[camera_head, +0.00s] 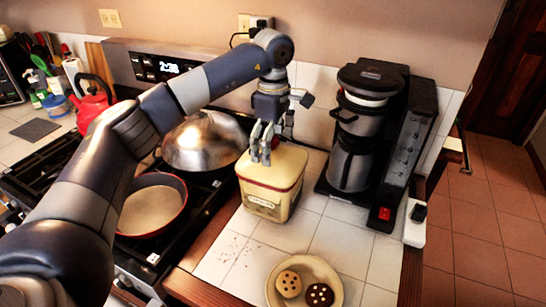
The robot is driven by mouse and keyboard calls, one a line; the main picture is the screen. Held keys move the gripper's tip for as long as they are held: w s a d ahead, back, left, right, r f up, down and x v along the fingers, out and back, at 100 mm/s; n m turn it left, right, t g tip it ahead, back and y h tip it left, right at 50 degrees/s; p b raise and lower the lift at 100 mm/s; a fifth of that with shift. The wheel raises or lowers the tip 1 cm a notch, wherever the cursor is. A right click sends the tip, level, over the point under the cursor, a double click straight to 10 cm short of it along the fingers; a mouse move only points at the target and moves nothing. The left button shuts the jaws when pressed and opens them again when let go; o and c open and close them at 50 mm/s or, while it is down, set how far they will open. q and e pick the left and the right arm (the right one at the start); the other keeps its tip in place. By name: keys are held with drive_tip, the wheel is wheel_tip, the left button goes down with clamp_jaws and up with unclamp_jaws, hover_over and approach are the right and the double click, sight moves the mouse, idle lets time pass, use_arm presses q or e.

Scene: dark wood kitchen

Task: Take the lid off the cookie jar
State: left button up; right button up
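The cookie jar (262,200) is a squarish cream and red tin with a label on its front. It stands on the white tiled counter, between the stove and the coffee maker. Its pale lid (287,168) sits on top of the jar. My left gripper (261,158) points down over the lid, with its fingertips at or just above the lid's middle. The fingers hide the middle of the lid, so any knob there is hidden. I cannot tell whether the fingers grip anything. My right gripper is not in view.
A black coffee maker (412,130) stands close to the jar's right. A domed metal lid (204,142) and a red pan (150,207) are on the stove at left. A plate (330,268) with cookies lies in front. Bare tiles lie between plate and jar.

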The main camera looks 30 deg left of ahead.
sight(274, 140)
use_arm(q)
drive_tip(key=c, duration=1.4)
drive_tip(key=shift+s, duration=0.35)
clamp_jaws()
drive_tip(key=shift+f, duration=0.1)
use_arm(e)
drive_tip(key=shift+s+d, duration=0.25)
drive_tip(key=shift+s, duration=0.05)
use_arm(q)
drive_tip(key=shift+d, duration=0.1)
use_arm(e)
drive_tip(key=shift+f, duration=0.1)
use_arm(q)
drive_tip(key=shift+w+r+b, duration=0.1)
drive_tip(key=shift+r+b, duration=0.25)
drive_tip(key=shift+r, duration=0.05)
drive_tip(key=shift+w+r+b, duration=0.25)
drive_tip(key=shift+r+b, duration=0.25)
drive_tip(key=shift+r, duration=0.75)
drive_tip(key=s+d+r+b, duration=0.2)
drive_tip(key=s+b, duration=0.1)
drive_tip(key=s, duration=1.2)
drive_tip(key=shift+s+d, duration=0.35)
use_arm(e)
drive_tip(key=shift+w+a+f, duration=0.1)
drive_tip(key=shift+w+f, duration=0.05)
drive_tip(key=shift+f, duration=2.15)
